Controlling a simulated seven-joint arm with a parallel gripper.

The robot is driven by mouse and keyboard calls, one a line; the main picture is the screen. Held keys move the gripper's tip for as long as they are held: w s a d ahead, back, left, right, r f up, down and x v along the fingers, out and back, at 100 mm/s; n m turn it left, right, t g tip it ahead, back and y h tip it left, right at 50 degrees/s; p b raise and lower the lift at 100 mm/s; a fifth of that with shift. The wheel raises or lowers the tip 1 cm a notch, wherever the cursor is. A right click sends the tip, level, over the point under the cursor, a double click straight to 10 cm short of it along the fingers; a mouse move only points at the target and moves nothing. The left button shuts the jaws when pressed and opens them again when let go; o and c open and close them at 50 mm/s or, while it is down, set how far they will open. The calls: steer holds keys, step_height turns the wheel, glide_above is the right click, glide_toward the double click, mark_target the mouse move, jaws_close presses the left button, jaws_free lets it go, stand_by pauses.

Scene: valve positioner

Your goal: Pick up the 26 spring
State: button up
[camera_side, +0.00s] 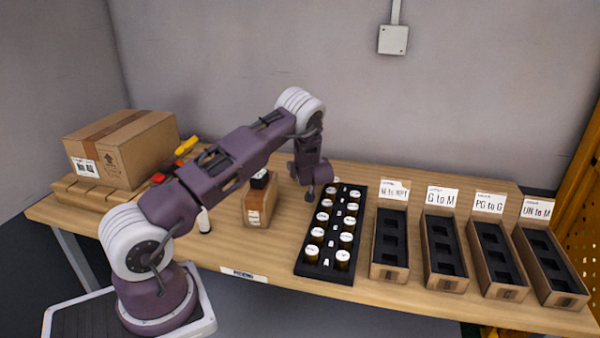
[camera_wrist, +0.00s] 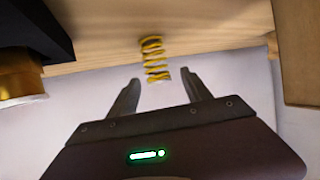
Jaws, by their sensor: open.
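A yellow coil spring (camera_wrist: 153,58) shows in the wrist view at the edge of a wooden surface. Its lower end is between or just beyond the fingertips of my gripper (camera_wrist: 160,77). The jaws are apart, one finger on each side, and I see no contact with the spring. No number can be read on it. In the side view my gripper (camera_side: 311,190) hangs low at the back left end of the black tray (camera_side: 300,267). The spring cannot be made out there.
The black tray holds two rows of white-capped jars (camera_side: 312,252). Labelled bins, including "G to M" (camera_side: 458,282), stand right. A cardboard box (camera_side: 120,150) is far left. In the wrist view a gold jar (camera_wrist: 20,75) is close left.

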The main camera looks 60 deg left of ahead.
steer(key=x, duration=0.4)
steer(key=shift+w+a+f, duration=0.1)
steer(key=shift+a+f, duration=0.05)
steer(key=shift+f, duration=0.1)
jaws_close()
